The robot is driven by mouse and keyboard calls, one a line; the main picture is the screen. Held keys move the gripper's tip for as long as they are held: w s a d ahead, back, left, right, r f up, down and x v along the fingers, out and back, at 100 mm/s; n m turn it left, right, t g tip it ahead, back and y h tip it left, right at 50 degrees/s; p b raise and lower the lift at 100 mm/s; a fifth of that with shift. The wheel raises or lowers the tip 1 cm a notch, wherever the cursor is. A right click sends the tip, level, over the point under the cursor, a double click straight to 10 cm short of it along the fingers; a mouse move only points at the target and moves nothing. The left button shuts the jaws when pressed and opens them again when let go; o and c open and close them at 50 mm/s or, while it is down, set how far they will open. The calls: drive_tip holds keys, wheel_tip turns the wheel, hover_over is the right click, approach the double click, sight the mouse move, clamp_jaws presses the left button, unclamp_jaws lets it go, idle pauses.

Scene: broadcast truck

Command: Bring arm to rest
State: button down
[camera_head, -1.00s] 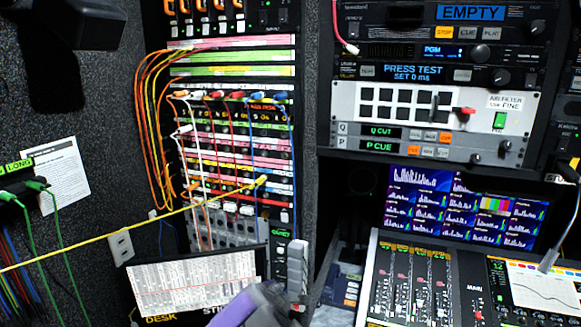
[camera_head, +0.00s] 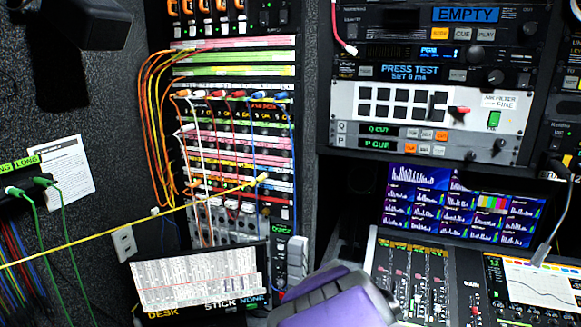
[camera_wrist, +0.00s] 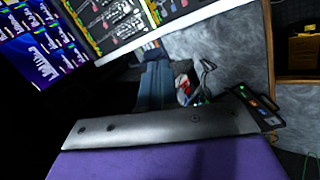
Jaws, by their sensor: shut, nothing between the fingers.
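My gripper (camera_head: 338,300), a purple and dark grey shape, shows at the bottom middle of the head view. It is in front of the mixing desk's left edge and the small screen's right side. It is shut and I see nothing held in it. Its fingertips are hard to make out. In the wrist view, a purple surface and a grey metal bar with bolts fill the lower part; I cannot tell for sure which parts are mine.
The mixing desk (camera_head: 418,275) and meter screen (camera_head: 455,205) are close on the right. A yellow cable (camera_head: 130,230) stretches across the left to the patch bay (camera_head: 235,150). A tilted label screen (camera_head: 200,280) stands below. Green cables (camera_head: 68,245) hang at the far left.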

drive_tip(key=s+d+r+m+g, duration=0.1)
drive_tip(key=s+d+m+g, duration=0.15)
drive_tip(key=s, duration=0.45)
drive_tip(key=s+d+m+g, duration=0.1)
drive_tip(key=s+d+m, duration=0.15)
drive_tip(key=s, duration=0.45)
drive_tip(key=s+a+m+g+y, duration=0.2)
drive_tip(key=s, duration=0.8)
drive_tip(key=s+a+m+g+y, duration=0.2)
drive_tip(key=s+a+m, duration=0.1)
drive_tip(key=s, duration=0.8)
drive_tip(key=shift+a+f, duration=0.15)
drive_tip(key=shift+a, duration=0.2)
